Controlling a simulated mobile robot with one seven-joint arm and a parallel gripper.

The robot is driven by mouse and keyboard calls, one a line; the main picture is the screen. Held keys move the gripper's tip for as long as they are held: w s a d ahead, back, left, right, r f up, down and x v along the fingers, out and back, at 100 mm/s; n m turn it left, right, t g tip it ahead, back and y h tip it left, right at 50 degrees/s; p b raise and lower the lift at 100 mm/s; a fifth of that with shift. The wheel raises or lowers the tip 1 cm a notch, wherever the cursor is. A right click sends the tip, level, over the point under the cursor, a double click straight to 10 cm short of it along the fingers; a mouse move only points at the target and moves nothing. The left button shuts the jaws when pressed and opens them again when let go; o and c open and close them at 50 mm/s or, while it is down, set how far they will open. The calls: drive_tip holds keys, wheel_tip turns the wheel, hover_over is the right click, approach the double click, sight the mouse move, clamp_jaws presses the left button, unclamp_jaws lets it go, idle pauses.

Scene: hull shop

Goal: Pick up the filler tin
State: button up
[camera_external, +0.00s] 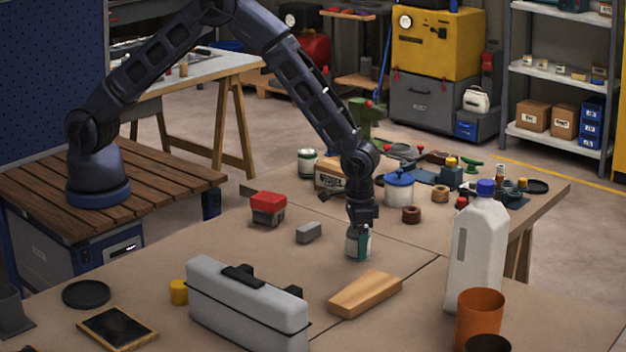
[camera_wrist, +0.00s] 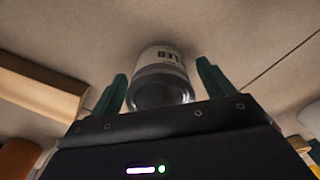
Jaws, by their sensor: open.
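A white jug (camera_external: 477,245) stands at right, a grey toolbox (camera_external: 246,305) at front left. A lidded pot (camera_external: 399,190) stands close behind.

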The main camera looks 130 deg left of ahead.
drive_tip(key=c, duration=1.3)
drive_tip(key=shift+r, duration=0.1)
